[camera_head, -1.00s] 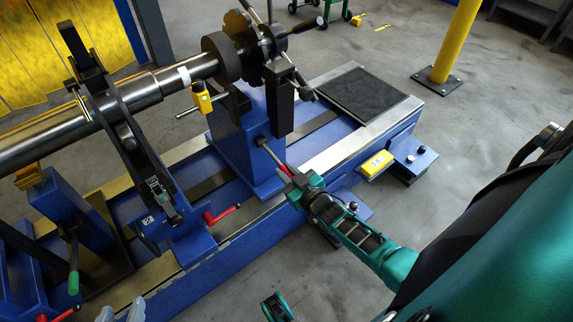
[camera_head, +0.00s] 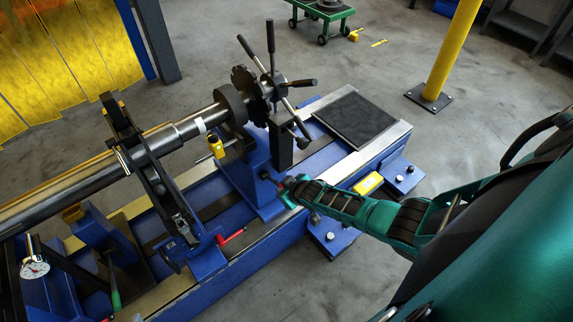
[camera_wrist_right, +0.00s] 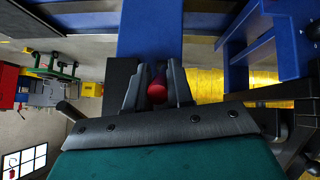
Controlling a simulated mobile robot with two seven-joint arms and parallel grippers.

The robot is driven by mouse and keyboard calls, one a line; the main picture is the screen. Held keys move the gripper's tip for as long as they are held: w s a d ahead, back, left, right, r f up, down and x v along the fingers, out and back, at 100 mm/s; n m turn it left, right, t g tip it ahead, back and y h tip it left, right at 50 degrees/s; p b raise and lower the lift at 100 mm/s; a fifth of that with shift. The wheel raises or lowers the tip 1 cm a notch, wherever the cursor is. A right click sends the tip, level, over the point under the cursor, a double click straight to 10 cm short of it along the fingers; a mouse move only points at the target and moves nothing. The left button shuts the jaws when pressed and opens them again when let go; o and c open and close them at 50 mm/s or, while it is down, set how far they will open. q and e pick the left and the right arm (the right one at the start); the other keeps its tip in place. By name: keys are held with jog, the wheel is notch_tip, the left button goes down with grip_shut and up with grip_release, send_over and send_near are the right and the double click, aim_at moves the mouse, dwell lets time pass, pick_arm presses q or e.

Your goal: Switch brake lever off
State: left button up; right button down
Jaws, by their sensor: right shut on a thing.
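The brake lever shows as a short dark rod (camera_head: 267,177) with a red handle (camera_head: 282,183), on the front face of the blue pedestal (camera_head: 247,178). My right gripper (camera_head: 286,190) is at the lever's handle, close to the pedestal. In the right wrist view the red handle (camera_wrist_right: 157,90) sits between the two dark fingers of the right gripper (camera_wrist_right: 157,82), which is shut on it. The rest of the lever is mostly hidden there. My left gripper is not in view.
A second red handle (camera_head: 231,236) lies left of the gripper on the blue machine bed. The shaft (camera_head: 165,140) and a spoked handwheel (camera_head: 272,82) are above. Grey floor is clear at the front.

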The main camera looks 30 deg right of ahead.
jog(key=shift+w+r+g+p, duration=0.2)
jog(key=shift+r+g+p, duration=0.2)
jog(key=shift+g+p, duration=0.1)
jog(key=c, duration=1.1)
grip_release()
jog(key=p+v, duration=0.1)
jog(key=v, duration=0.1)
jog(key=shift+s+r+p, duration=0.15)
jog(key=shift+r+p, duration=0.15)
jog(key=shift+p, duration=0.1)
jog(key=shift+s+r, duration=0.35)
jog(key=shift+s, duration=0.15)
jog(key=shift+v, duration=4.55)
jog(key=shift+w+r, duration=0.1)
